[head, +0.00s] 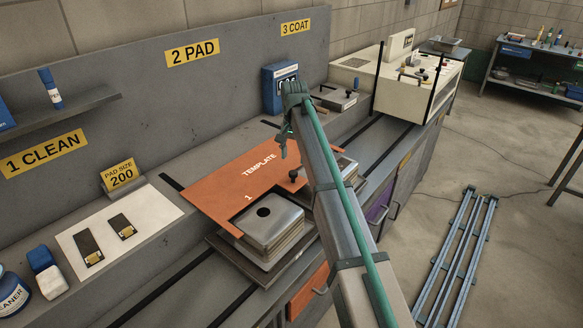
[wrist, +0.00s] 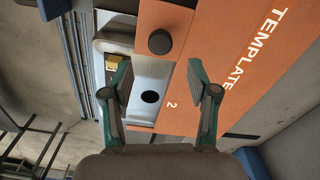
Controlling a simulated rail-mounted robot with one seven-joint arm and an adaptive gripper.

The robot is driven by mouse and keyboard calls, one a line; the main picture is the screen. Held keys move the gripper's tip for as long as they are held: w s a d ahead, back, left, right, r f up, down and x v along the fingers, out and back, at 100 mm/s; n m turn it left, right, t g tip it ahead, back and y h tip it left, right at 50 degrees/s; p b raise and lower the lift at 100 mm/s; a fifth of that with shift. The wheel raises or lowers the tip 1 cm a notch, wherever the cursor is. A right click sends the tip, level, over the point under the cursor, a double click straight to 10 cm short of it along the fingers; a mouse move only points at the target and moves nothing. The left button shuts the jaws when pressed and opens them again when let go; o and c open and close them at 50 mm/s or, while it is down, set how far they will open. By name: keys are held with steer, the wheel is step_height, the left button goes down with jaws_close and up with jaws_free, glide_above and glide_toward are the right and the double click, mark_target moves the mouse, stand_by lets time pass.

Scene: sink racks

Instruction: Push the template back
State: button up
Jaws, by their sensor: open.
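The template is a flat orange plate (head: 235,185) lettered TEMPLATE with a "1" near its front left. It lies over the bench, and a black knob (head: 294,175) stands near its front edge. In the wrist view the template (wrist: 235,60) shows a "2", and the knob (wrist: 160,41) is ahead of the fingertips. My gripper (head: 283,152) is above the template's far end in the head view. In the wrist view my gripper (wrist: 158,75) is open and empty, over a steel sink (wrist: 150,115) with a round hole. My arm partly hides the template's right end.
A steel sink stack (head: 268,222) stands at the template's front left, and another (head: 348,168) is beside my arm. A blue box (head: 280,88) stands behind my gripper. A white sheet (head: 115,225) with two pads lies left. Dark rails cross the bench.

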mark_target(294, 172)
steer(key=shift+f+p, duration=0.8)
steer(key=shift+f, duration=2.35)
jaws_close()
